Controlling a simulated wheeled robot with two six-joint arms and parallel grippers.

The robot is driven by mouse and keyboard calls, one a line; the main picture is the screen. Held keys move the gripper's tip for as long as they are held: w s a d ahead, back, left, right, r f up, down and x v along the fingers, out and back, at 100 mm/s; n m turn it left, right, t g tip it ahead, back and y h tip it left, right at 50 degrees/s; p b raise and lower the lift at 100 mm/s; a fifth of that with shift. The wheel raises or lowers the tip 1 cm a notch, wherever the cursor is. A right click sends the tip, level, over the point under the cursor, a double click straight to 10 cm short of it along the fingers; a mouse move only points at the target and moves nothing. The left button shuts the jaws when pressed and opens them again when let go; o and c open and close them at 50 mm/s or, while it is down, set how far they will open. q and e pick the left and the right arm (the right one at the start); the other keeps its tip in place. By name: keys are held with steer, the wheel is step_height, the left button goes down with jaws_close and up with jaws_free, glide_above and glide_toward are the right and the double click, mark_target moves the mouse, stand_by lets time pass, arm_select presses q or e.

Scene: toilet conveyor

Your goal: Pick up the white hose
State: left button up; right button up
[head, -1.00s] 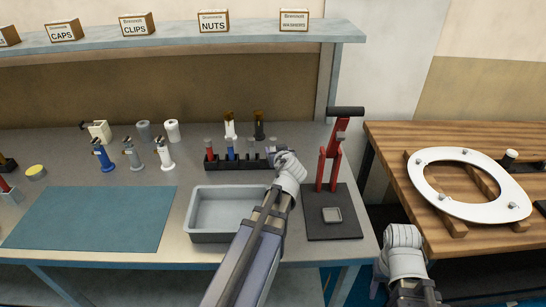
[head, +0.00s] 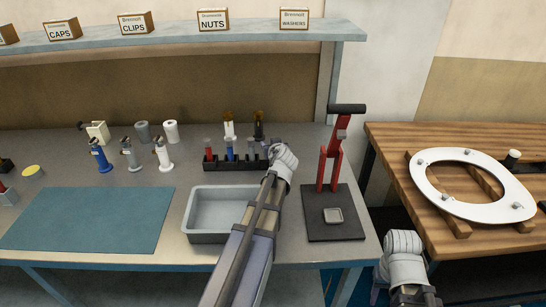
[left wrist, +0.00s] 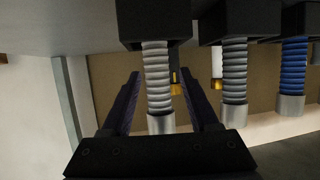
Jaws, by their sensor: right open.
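A pale ribbed hose, which looks like the white one, stands in a black rack (head: 222,163) on the bench. In the left wrist view, which is upside down, this white hose (left wrist: 157,85) is between the two fingers of my left gripper (left wrist: 160,95). The fingers are apart, with a gap on both sides of the hose.
A grey hose (left wrist: 234,75) and a blue hose (left wrist: 293,65) stand beside it. A grey tray (head: 208,238) lies under my left arm. A red press (head: 330,165) stands just right. A toilet seat (head: 440,203) lies on the wooden table. Several bottles stand left.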

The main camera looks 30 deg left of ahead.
arm_select(q)
jaws_close()
steer(key=shift+r, duration=0.15)
stand_by(0.6)
step_height(320, 180, up, 10)
steer(key=p, duration=1)
